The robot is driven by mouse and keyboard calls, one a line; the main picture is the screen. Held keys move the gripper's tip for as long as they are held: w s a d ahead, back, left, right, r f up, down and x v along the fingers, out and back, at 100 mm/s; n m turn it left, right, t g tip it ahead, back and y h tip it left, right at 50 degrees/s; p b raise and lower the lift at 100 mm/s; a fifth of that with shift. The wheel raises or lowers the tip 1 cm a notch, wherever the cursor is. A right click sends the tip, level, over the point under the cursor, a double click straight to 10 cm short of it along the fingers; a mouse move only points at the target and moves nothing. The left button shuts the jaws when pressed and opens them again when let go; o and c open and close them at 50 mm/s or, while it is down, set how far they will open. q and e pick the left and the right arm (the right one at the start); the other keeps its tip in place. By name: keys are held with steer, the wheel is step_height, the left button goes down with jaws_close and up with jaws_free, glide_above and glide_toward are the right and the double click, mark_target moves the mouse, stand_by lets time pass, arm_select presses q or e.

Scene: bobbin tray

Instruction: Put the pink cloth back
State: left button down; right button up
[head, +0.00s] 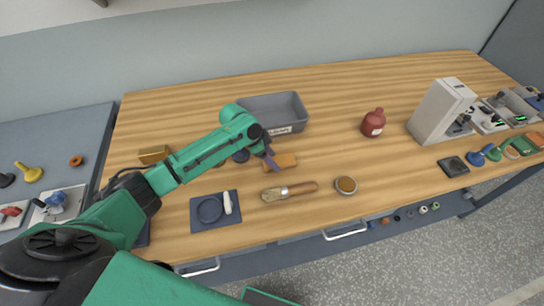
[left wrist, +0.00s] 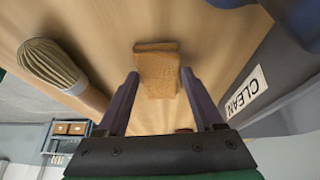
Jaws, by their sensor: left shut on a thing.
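I cannot make out a pink cloth in either view. My left gripper (head: 270,155) is low over the middle of the table. Its two fingers (left wrist: 160,85) are shut on an orange-brown block (left wrist: 157,68), which sits between the fingertips. In the head view the block (head: 284,161) shows just right of the fingers, in front of the grey bin (head: 290,103). In the left wrist view the bin (left wrist: 262,110) has a label reading CLEAN. I cannot tell whether the block touches the table. My right gripper is out of view.
A brush (head: 290,191) and a small round dish (head: 346,185) lie in front of the block. A dark square tray (head: 234,219) is at front left. A red bottle (head: 373,122) and a grey-white machine (head: 441,111) stand right. The back right is clear.

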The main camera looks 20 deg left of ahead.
arm_select(q)
steer(key=shift+f, duration=0.15)
steer(key=shift+c, duration=0.2)
jaws_free()
steer(key=b+v, duration=0.2)
steer(key=v, duration=1)
